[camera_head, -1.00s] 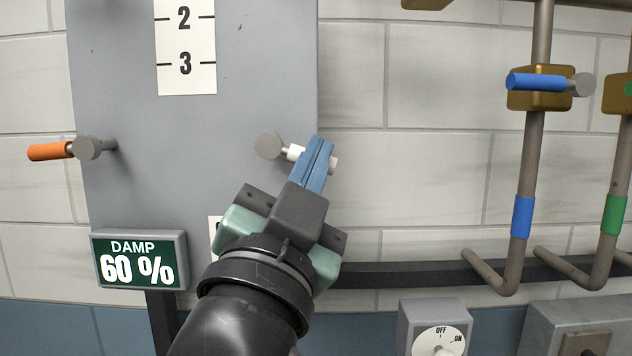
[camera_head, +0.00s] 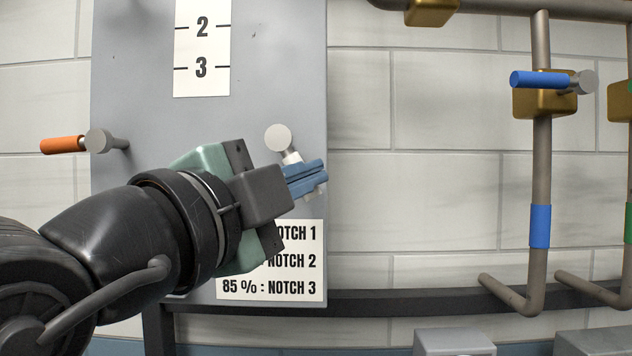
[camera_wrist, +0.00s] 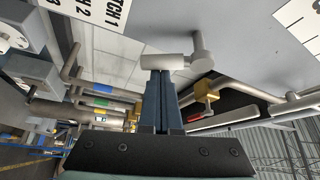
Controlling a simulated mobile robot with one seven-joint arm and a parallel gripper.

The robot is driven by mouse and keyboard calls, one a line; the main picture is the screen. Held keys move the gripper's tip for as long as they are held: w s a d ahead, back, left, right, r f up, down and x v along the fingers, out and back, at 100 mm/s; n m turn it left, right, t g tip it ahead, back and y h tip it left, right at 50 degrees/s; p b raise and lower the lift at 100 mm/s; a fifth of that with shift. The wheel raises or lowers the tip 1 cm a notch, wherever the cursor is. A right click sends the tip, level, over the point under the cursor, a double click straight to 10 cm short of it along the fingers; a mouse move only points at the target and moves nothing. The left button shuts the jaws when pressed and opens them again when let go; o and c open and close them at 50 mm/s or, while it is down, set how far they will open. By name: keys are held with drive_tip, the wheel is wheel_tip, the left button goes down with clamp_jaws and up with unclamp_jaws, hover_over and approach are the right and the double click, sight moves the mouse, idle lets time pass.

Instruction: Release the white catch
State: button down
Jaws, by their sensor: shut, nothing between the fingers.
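The white catch (camera_head: 291,157) is a short white handle on a grey round pivot (camera_head: 278,138) near the right edge of the grey panel (camera_head: 150,80). Its handle slants down and right from the pivot. My gripper (camera_head: 320,173) has its blue fingers shut together and lies across the handle, hiding its middle. In the wrist view the white handle (camera_wrist: 165,62) crosses just at the tips of my shut fingers (camera_wrist: 161,74), seemingly touching them. Nothing shows between the fingers.
An orange-handled lever (camera_head: 63,145) is at the panel's left. A notch card (camera_head: 270,288) is below the catch, partly hidden by my gripper. A blue-handled valve (camera_head: 541,80) and pipes stand to the right. Bare wall lies between panel and pipes.

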drive_tip(key=m, duration=0.1)
drive_tip(key=a+m+g, duration=0.1)
drive_tip(key=m, duration=0.1)
drive_tip(key=shift+w+a+f+b, duration=0.1)
drive_tip(key=shift+a+f+b, duration=0.2)
drive_tip(key=shift+f+b, duration=0.05)
drive_tip(key=shift+a, duration=0.2)
idle(0.7)
drive_tip(key=shift+d, duration=0.1)
idle(0.4)
